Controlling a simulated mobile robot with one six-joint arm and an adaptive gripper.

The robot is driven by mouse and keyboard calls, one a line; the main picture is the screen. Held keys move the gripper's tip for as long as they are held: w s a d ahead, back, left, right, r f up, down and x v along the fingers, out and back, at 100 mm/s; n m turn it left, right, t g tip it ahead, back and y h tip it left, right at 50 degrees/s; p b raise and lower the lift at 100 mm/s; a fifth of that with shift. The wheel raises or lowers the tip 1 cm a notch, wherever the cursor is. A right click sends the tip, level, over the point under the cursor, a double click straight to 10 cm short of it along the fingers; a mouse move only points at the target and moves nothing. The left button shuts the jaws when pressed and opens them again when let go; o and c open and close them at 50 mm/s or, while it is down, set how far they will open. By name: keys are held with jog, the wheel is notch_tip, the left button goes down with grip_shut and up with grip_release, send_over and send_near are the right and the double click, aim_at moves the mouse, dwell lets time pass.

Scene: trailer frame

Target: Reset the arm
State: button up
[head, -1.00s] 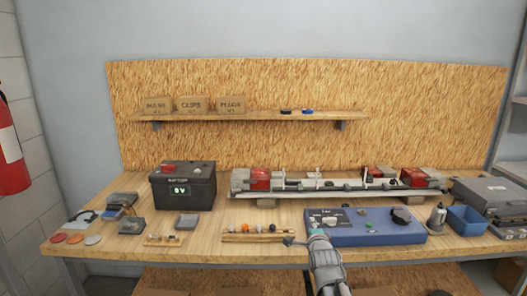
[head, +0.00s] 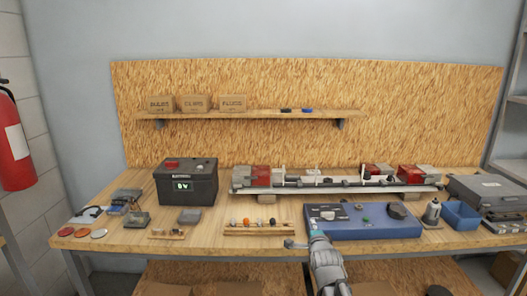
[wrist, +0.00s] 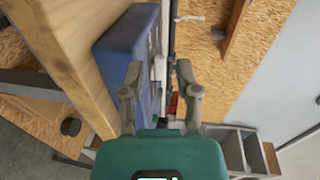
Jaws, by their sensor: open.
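My gripper (wrist: 160,85) is open in the wrist view, its two fingers apart with nothing held between them. In the head view my arm rises from the bottom, and my gripper (head: 298,243) is at the front edge of the bench, just left of the blue panel's near corner. It is small and partly hidden by the arm there. The blue panel (head: 365,228) lies on the bench with knobs and a white label on top. The panel (wrist: 112,48) also shows beside the left finger in the wrist view.
The wooden bench (head: 205,243) carries a black battery box (head: 187,185), a rail assembly (head: 330,187), a wooden rack of small knobs (head: 258,229), a blue bin (head: 462,216) and a grey case (head: 490,192). A shelf (head: 250,115) holds cardboard boxes. A fire extinguisher (head: 14,155) hangs at left.

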jog(key=s+f+n+g+p, duration=0.3)
jog(key=s+n+g, duration=0.5)
jog(key=s, duration=0.3)
jog(key=s+f+n+g+p, duration=0.4)
jog(key=s+n+g, duration=0.4)
jog(key=s, duration=0.3)
jog(key=shift+s+d+f+n+p, duration=0.2)
jog(key=shift+n+p, duration=0.3)
jog(key=shift+n, duration=0.2)
